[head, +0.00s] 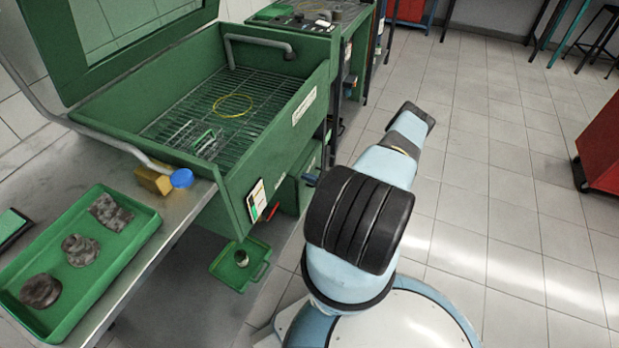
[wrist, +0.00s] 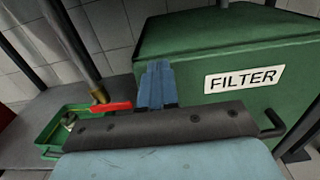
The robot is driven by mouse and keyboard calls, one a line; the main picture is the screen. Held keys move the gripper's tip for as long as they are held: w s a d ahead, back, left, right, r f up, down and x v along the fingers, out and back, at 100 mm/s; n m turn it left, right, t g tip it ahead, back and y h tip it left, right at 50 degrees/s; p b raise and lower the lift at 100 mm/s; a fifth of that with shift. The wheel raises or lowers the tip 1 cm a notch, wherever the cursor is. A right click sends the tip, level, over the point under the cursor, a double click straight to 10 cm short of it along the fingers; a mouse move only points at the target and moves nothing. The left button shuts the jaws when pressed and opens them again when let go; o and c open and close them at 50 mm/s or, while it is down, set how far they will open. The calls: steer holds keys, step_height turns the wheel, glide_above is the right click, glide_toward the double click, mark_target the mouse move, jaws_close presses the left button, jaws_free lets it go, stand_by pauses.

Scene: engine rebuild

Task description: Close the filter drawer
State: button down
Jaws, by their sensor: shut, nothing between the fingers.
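The filter drawer (wrist: 210,50) is a green box with a white FILTER label (wrist: 243,79) in the wrist view. A dark bar handle (wrist: 274,124) shows at its right, low on the front. How far the drawer stands out is hard to tell. In the head view, a green box front (head: 291,192) shows low under the washer basin, partly hidden by my arm. My gripper (wrist: 156,82) has blue fingers, shut and empty, in front of the drawer's left part, left of the label. Whether they touch it is unclear.
A red lever (wrist: 100,108) is left of my fingers. A small green tray (head: 241,266) sits low under the washer basin (head: 285,130). A steel bench (head: 180,205) holds a green parts tray (head: 105,272). Tiled floor at right is clear up to a red cabinet (head: 602,140).

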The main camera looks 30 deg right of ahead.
steer(key=shift+w+a+r, duration=0.1)
steer(key=shift+w+a, duration=0.3)
steer(key=v, duration=1.5)
steer(key=shift+f, duration=0.25)
steer(key=shift+d, duration=0.1)
